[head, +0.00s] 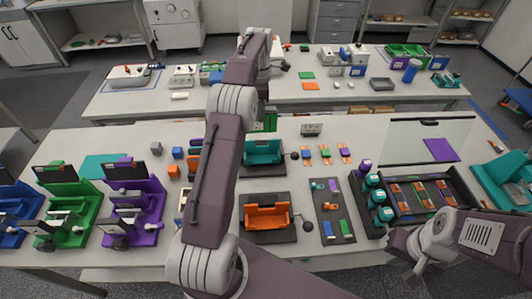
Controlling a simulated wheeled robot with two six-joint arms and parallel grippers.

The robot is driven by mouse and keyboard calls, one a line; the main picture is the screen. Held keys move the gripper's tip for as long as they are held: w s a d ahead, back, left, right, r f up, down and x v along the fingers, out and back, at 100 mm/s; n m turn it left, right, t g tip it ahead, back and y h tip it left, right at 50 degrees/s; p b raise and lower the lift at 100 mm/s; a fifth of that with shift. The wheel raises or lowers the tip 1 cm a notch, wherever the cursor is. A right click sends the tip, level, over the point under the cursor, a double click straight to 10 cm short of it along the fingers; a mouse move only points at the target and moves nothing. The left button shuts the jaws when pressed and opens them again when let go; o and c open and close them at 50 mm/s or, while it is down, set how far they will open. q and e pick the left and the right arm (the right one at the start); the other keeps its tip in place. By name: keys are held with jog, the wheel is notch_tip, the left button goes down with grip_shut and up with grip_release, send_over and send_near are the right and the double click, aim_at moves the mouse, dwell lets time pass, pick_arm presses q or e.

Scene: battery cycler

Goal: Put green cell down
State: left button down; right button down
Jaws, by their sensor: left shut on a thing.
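My left arm rises through the middle of the head view and bends down behind itself. Its gripper (262,108) is mostly hidden by the arm, above the far part of the front table. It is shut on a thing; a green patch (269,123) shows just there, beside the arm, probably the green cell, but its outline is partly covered. A teal fixture (264,153) stands just nearer, and an orange fixture (267,217) nearer still. My right gripper (412,256) is at the lower right, by the near edge of the dark tray; its fingers are unclear.
Blue, green and purple fixtures (138,207) fill the table's left. A dark mat (332,197) holds small coloured pieces. An open-lidded case (462,183) with cells stands at right. Several small cells (325,155) lie behind the mat. A second table (345,97) stands behind.

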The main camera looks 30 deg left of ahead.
pick_arm(q)
jog(key=f, duration=0.5)
jog(key=f+p, duration=0.1)
jog(key=f, duration=0.4)
jog(key=f+p, duration=0.1)
jog(key=f, duration=0.5)
jog(key=shift+w+d+f, duration=0.1)
jog(key=shift+w+d, duration=0.1)
jog(key=shift+w, duration=0.1)
jog(key=shift+s+f, duration=0.1)
jog(key=c, duration=1.2)
grip_release()
jog(key=shift+o, duration=0.2)
pick_arm(e)
jog(key=shift+w+d+r, duration=0.15)
jog(key=shift+d+r, duration=0.05)
jog(key=shift+r, duration=0.3)
pick_arm(q)
notch_tip(320, 180, up, 12)
jog(key=shift+r+b, duration=0.15)
jog(key=shift+b, duration=0.9)
pick_arm(e)
notch_tip(320, 180, down, 2)
jog(key=shift+f, duration=0.1)
